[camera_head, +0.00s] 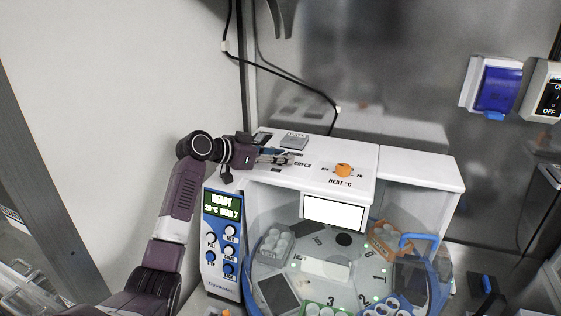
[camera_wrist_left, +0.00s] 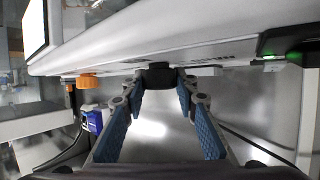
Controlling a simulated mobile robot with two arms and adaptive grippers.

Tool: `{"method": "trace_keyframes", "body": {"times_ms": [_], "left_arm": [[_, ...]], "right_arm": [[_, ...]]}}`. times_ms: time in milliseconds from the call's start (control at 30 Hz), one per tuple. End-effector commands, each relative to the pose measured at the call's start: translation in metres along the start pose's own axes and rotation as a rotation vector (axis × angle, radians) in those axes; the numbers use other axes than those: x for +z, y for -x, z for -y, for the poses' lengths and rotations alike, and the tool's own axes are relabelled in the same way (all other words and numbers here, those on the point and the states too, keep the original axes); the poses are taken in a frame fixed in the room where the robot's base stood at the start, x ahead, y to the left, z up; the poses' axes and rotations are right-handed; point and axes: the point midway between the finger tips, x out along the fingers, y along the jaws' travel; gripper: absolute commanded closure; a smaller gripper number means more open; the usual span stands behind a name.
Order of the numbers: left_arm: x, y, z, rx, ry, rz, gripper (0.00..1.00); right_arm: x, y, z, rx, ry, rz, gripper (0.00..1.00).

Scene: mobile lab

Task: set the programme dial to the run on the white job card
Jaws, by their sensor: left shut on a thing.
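The white machine (camera_head: 420,165) stands against the metal wall. My left gripper (camera_head: 287,158) is at its top panel, near the printed word CHECK. In the left wrist view, the blue-padded fingers (camera_wrist_left: 160,80) are shut on a dark knob (camera_wrist_left: 160,70), which looks like the programme dial. In the head view the fingers hide the dial, so its pointer cannot be read. A blank white rectangle with a dark border (camera_head: 334,212) is on the machine's front; I cannot tell whether it is the job card. My right gripper is not in view.
An orange heat knob (camera_head: 343,170) sits right of my left gripper. A blue control panel (camera_head: 222,245) with several knobs and a lit display is below. A round deck (camera_head: 345,292) with racks lies in front. A black cable (camera_head: 290,75) runs along the wall.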

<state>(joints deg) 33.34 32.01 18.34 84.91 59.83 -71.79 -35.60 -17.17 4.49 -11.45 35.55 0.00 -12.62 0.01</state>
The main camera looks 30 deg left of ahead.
Motion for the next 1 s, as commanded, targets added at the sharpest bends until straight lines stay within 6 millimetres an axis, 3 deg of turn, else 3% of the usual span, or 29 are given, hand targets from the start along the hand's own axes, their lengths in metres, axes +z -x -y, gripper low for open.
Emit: {"method": "trace_keyframes", "body": {"times_ms": [600, 633, 700, 800, 1000], "left_arm": [[0.0011, -0.0005, -0.0001, 0.037, -0.012, 0.003, 0.97], [0.0011, -0.0005, -0.0001, 0.037, -0.012, 0.003, 0.69], [0.0011, -0.0005, -0.0002, 0.037, -0.012, 0.003, 0.62], [0.0009, -0.0006, -0.0002, 0.037, -0.012, 0.002, 0.54], [0.0006, -0.0005, -0.0003, 0.037, -0.013, 0.002, 0.54]], "right_arm": [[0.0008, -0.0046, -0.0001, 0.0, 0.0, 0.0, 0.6], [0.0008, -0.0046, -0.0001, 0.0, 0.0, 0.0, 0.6], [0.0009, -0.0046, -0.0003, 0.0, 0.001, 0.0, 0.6], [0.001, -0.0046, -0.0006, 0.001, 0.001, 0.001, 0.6], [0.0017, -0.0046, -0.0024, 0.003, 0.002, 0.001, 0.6]]}}
